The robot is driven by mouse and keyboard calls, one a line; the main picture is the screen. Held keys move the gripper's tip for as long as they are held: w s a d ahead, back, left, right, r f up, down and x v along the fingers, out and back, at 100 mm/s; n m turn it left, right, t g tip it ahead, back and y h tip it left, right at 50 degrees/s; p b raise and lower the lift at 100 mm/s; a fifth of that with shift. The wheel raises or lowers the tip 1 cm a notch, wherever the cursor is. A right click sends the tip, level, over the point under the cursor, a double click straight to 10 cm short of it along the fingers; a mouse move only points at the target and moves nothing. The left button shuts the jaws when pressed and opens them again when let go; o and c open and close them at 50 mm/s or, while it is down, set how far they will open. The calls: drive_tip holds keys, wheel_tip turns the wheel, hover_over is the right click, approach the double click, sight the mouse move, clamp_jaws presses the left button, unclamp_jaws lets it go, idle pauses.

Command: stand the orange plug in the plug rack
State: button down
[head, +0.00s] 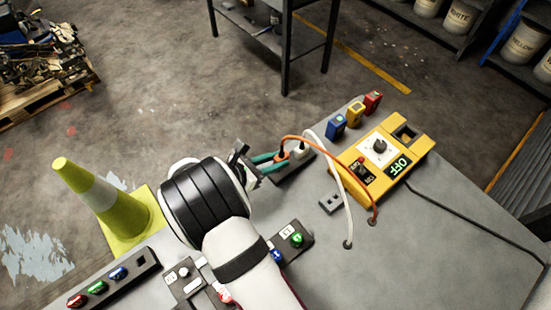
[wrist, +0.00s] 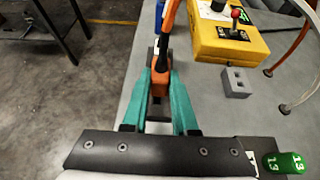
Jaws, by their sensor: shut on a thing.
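My gripper (head: 268,165) has teal fingers and is shut on the orange plug (head: 282,155). In the wrist view, the orange plug (wrist: 159,88) sits between the fingertips (wrist: 160,92), with its orange cable rising from its top. The dark plug rack (head: 290,174) lies directly below and beside the plug, near the table's far edge. A white plug (head: 299,151) stands at the rack, just right of the orange one. The fingers partly hide the orange plug's lower end, so I cannot tell whether it is seated in the rack or just above it.
A yellow control box (head: 380,158) reading OFF stands to the right. A grey two-hole block (head: 331,203) lies in front of it. The orange cable and white cable (head: 341,180) arch over to holes in the table. A yellow-green cone (head: 100,205) stands left.

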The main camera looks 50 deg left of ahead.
drive_tip(key=shift+f, duration=1.25)
idle(0.7)
drive_tip(key=c, duration=0.6)
unclamp_jaws()
drive_tip(key=shift+o, duration=0.2)
drive_tip(key=shift+o, duration=1.4)
drive_tip(key=shift+v, duration=3.5)
